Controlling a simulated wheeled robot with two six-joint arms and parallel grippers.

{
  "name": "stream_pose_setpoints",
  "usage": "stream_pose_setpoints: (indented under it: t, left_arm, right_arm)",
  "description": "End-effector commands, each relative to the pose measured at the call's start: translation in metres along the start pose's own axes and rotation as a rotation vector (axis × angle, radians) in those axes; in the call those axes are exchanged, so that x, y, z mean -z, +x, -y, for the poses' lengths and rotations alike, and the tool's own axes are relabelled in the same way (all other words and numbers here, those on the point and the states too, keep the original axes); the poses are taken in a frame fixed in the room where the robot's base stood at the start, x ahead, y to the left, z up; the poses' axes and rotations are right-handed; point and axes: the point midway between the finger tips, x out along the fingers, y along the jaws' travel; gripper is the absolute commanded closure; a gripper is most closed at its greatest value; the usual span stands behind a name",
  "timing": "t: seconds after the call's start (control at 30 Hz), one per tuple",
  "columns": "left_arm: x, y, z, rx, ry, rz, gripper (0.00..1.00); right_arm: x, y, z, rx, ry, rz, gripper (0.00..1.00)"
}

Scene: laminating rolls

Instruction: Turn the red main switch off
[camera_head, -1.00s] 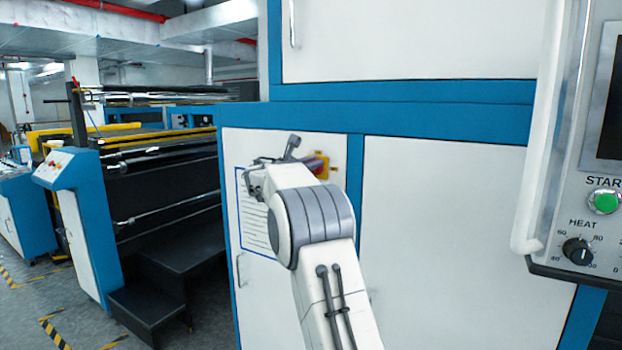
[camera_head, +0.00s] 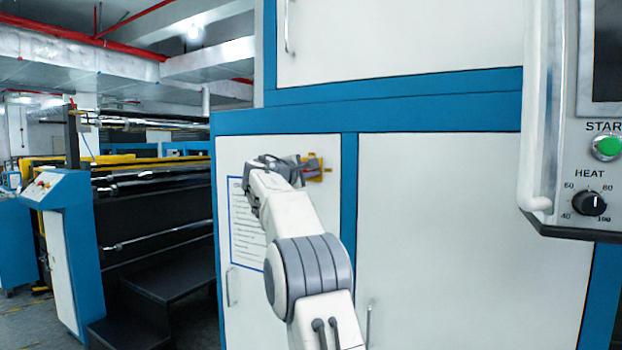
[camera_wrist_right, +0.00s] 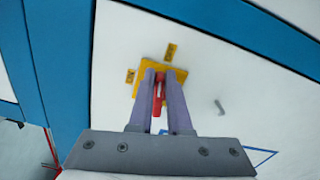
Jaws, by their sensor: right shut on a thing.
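The red main switch (camera_wrist_right: 157,98) sits on a yellow plate (camera_wrist_right: 151,68) on the white cabinet door. In the head view the plate (camera_head: 316,174) is partly hidden behind my gripper, and only a little red shows. My right gripper (camera_wrist_right: 161,76) has its two grey fingers on either side of the red handle and is shut on it. In the head view my right gripper (camera_head: 303,168) reaches the plate from the left. The handle's exact turn angle is hard to tell. My left gripper is not in view.
A framed notice (camera_head: 246,228) hangs on the same door, left of my arm. A control panel (camera_head: 586,190) with a green button and HEAT knob juts out at the right. A machine with rollers (camera_head: 150,190) and dark steps (camera_head: 165,285) stand left.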

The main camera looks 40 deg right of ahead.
Motion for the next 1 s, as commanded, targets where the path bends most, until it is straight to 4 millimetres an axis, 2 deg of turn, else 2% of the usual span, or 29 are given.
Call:
stream_pose_setpoints:
  t: [0.03,0.4,1.0]
  left_arm:
    - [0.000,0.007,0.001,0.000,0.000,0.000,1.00]
    - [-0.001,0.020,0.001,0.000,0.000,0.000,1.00]
    - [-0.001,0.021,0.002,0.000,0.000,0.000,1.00]
  right_arm:
    - [0.000,0.001,0.007,0.005,0.034,0.004,1.00]
    - [0.000,0.001,0.009,0.005,0.204,0.006,1.00]
    - [0.000,0.001,0.010,0.007,0.238,0.006,1.00]
